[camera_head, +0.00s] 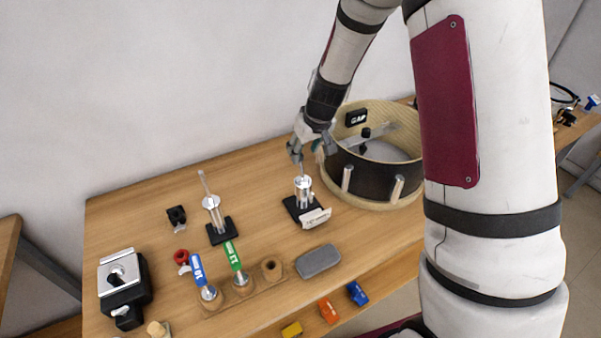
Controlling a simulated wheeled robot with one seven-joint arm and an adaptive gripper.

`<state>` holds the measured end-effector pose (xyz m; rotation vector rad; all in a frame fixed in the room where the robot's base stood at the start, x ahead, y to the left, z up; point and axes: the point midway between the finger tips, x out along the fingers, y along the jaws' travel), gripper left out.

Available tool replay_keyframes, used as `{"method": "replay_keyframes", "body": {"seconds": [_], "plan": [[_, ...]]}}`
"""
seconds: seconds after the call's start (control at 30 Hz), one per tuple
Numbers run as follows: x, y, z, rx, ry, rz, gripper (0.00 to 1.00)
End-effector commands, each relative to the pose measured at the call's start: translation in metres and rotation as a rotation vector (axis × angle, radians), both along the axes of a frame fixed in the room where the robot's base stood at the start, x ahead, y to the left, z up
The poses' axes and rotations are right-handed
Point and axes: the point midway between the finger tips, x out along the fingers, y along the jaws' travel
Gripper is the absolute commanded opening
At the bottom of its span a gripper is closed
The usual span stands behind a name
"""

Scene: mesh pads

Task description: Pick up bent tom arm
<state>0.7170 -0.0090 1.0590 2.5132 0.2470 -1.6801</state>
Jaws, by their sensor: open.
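Two silver tom arms stand on black bases on the wooden bench. The left tom arm (211,203) has a thin rod that tilts up to the left. The right tom arm (303,188) has a thin rod rising from its silver post, with a pale label plate (315,218) at the front of its base. I cannot tell for sure from here which one is the bent one. My gripper (311,158) is open and points down right above the right tom arm. Its fingers are near the top of that rod, and I cannot tell whether they touch it.
A large drum shell (385,180) stands close to the right of my gripper. Blue (199,272) and green (235,258) tagged tools sit in a wooden holder in front. A grey pad (318,261) and a black clamp block (124,290) lie on the bench (135,217). Its back left is mostly clear.

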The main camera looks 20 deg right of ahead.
Motion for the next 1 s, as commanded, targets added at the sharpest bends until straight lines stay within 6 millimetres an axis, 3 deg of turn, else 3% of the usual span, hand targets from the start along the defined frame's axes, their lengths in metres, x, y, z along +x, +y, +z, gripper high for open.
{"method": "replay_keyframes", "body": {"seconds": [0.47,0.8,0.87,1.0], "plan": [[0.013,0.007,-0.045,0.0,0.002,0.0,0.43],[0.016,0.007,-0.049,0.0,-0.001,0.001,0.43],[0.016,0.007,-0.049,0.0,-0.001,0.001,0.32],[0.016,0.007,-0.049,0.0,0.0,0.001,0.0]]}}
